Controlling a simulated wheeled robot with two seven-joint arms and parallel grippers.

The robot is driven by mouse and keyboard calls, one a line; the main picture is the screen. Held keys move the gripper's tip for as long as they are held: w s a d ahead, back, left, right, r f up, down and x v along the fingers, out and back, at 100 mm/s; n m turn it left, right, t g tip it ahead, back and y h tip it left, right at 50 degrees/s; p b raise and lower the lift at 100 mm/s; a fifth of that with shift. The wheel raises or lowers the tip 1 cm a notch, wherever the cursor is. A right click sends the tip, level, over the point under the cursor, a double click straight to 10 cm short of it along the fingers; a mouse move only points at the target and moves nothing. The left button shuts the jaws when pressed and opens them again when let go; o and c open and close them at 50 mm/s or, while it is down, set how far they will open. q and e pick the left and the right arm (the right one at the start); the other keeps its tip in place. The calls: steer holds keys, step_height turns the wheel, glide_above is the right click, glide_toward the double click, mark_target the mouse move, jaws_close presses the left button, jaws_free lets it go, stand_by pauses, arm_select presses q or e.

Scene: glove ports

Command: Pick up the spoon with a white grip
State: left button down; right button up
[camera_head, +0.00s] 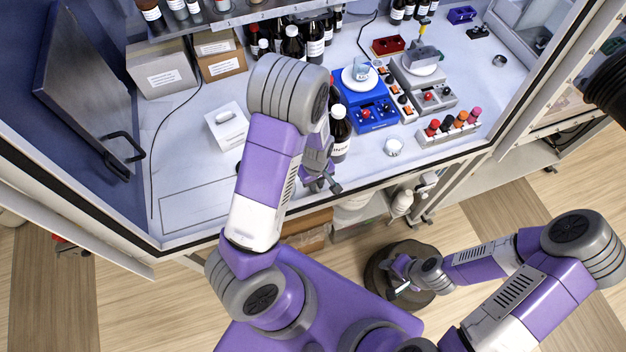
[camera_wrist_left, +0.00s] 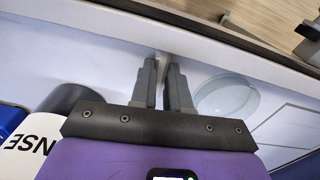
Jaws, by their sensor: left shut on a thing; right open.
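My left gripper (camera_head: 322,183) is low over the front part of the white bench, near the front edge, left of a brown bottle. In the left wrist view its two fingers (camera_wrist_left: 164,88) are close together, shut on a thin pale thing that seems to be the white grip of the spoon (camera_wrist_left: 161,68). Most of the spoon is hidden by the fingers; I cannot make out its bowl. My right gripper (camera_head: 402,286) is open and empty, outside the bench, above a dark round stool (camera_head: 428,252).
A labelled brown bottle (camera_head: 340,140) stands close beside my left gripper. A clear round dish (camera_wrist_left: 228,98) lies to the right in the wrist view. A blue balance (camera_head: 372,118), a white box (camera_head: 227,127) and a small white cup (camera_head: 393,147) stand around.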

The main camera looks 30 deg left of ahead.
arm_select(q)
step_height(320, 180, up, 10)
steer(key=p, duration=0.1)
steer(key=shift+p, duration=0.3)
stand_by(1.2)
